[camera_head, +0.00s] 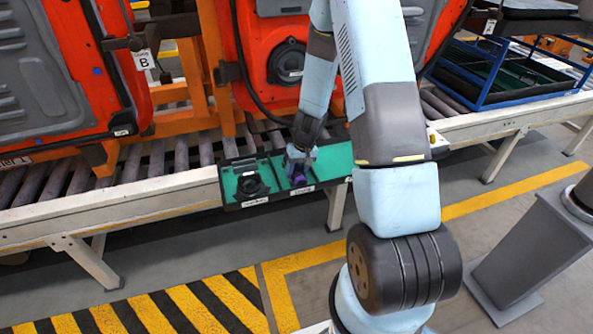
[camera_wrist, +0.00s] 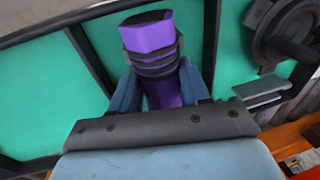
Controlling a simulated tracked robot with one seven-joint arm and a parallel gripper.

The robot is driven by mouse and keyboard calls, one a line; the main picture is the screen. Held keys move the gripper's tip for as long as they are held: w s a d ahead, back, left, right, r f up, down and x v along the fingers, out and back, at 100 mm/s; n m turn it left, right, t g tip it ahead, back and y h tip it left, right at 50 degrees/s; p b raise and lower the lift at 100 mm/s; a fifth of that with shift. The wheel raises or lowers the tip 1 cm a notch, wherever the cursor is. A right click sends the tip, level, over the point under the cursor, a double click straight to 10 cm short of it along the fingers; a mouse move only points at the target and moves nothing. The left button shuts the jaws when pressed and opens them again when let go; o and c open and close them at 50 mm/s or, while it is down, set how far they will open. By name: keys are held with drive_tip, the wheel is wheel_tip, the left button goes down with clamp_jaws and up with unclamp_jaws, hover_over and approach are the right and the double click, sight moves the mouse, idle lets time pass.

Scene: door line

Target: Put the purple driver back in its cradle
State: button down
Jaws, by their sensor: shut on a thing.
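The purple driver (camera_wrist: 150,38) has dark bands around its middle and sits between my gripper's fingers in the wrist view. In the head view, only a small purple part of the driver (camera_head: 299,180) shows below my gripper (camera_head: 299,160). My gripper is shut on the driver, over the middle part of the green tray (camera_head: 272,166). In the wrist view, the green floor (camera_wrist: 38,95) and dark dividers lie behind the driver. I cannot tell which part is the driver's cradle, or whether the driver touches the tray.
A black round part (camera_head: 251,186) sits in the tray's left part, left of my gripper. White labels mark the tray's front edge. The roller conveyor (camera_head: 170,160) with orange doors (camera_head: 60,80) stands behind. A blue rack (camera_head: 500,80) is at the right.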

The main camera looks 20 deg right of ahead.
drive_tip(key=shift+s+a+f, duration=0.2)
drive_tip(key=shift+s+f, duration=0.15)
drive_tip(key=shift+f, duration=0.05)
idle(0.5)
drive_tip(key=c, duration=0.7)
unclamp_jaws()
drive_tip(key=shift+o, duration=1.2)
drive_tip(key=shift+w+d, duration=0.1)
drive_tip(key=shift+d, duration=0.15)
drive_tip(key=shift+r, duration=0.1)
drive_tip(key=shift+w+d+r, duration=0.1)
drive_tip(key=shift+r, duration=0.2)
drive_tip(key=v, duration=1.3)
drive_tip(key=shift+a+r, duration=0.2)
drive_tip(key=shift+a, duration=0.05)
